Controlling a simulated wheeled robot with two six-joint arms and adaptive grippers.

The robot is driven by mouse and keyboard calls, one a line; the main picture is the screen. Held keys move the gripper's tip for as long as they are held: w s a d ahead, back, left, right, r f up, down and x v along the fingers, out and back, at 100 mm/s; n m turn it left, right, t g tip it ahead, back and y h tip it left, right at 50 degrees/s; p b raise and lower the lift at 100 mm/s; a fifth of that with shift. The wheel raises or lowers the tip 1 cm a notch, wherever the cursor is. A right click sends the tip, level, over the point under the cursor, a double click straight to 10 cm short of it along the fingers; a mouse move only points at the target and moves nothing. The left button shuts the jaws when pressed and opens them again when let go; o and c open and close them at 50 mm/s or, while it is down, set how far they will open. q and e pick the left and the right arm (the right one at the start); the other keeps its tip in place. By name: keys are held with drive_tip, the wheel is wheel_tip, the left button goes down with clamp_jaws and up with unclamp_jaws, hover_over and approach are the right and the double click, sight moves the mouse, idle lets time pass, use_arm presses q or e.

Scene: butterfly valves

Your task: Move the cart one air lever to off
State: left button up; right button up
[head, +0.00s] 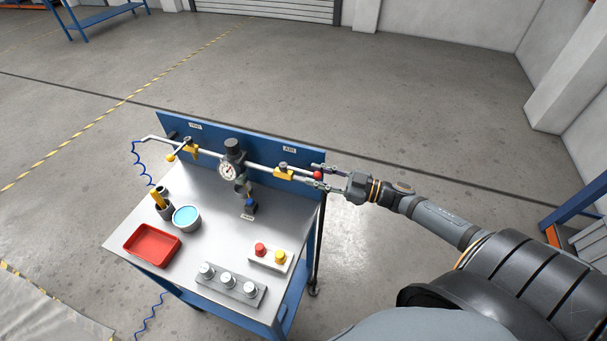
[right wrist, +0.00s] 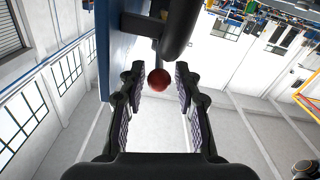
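A steel-topped cart (head: 190,215) with a blue back panel (head: 250,150) carries a metal pipe with yellow fittings, one at the left (head: 190,151) and one at the right (head: 284,173). A red ball knob (head: 318,175) is near the right end of the panel; I cannot tell for sure which lever it belongs to. My right gripper (head: 309,174) is open around that knob. In the right wrist view, the red knob (right wrist: 159,80) sits between the two spread fingers (right wrist: 158,85), with gaps on both sides. My left gripper is not in view.
A dark regulator with a gauge (head: 227,170) and a blue-topped part (head: 250,204) stand mid-cart. The top also holds a red tray (head: 152,244), a blue-filled bowl (head: 186,218), a button box (head: 270,257) and a row of knobs (head: 230,285).

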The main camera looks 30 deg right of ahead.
sight(300, 171)
drive_tip(key=shift+x, duration=2.25)
clamp_jaws()
